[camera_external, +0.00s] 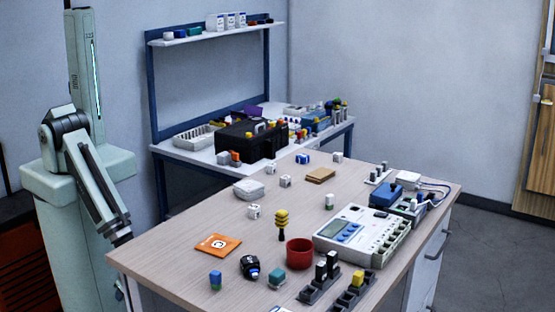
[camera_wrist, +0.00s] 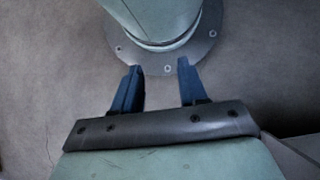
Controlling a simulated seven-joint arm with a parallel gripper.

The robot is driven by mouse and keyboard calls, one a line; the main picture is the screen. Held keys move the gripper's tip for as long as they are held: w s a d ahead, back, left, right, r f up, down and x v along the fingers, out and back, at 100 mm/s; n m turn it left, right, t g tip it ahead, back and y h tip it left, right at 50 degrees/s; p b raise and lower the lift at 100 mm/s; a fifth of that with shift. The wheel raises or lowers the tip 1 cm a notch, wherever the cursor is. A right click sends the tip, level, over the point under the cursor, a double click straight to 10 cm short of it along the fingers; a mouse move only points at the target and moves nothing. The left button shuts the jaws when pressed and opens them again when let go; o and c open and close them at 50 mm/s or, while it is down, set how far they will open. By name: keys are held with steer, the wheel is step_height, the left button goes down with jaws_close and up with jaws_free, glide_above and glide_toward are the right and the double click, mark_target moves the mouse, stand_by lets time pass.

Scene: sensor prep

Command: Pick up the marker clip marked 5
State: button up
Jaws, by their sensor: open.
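My gripper (camera_wrist: 160,68) shows in the wrist view with its two blue fingers apart and nothing between them. It faces a round bolted flange of my own arm. In the external view my arm is folded at the left, beyond the table's left edge, away from all the objects; its fingers cannot be made out there. Several small whitish block-like pieces stand on the table: one left of centre (camera_external: 254,211), one behind it (camera_external: 285,181), one right of centre (camera_external: 329,201) and one at the back (camera_external: 337,157). Their marks are too small to read, so I cannot tell which clip is marked 5.
The wooden table (camera_external: 180,257) holds an orange card (camera_external: 218,244), a red cup (camera_external: 299,254), a black-and-blue device (camera_external: 250,267), a white instrument (camera_external: 345,232) and dark slotted holders (camera_external: 318,291) at the front. A cluttered bench (camera_external: 205,152) stands behind.

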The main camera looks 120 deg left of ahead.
steer(key=shift+o, duration=0.3)
steer(key=shift+o, duration=1.1)
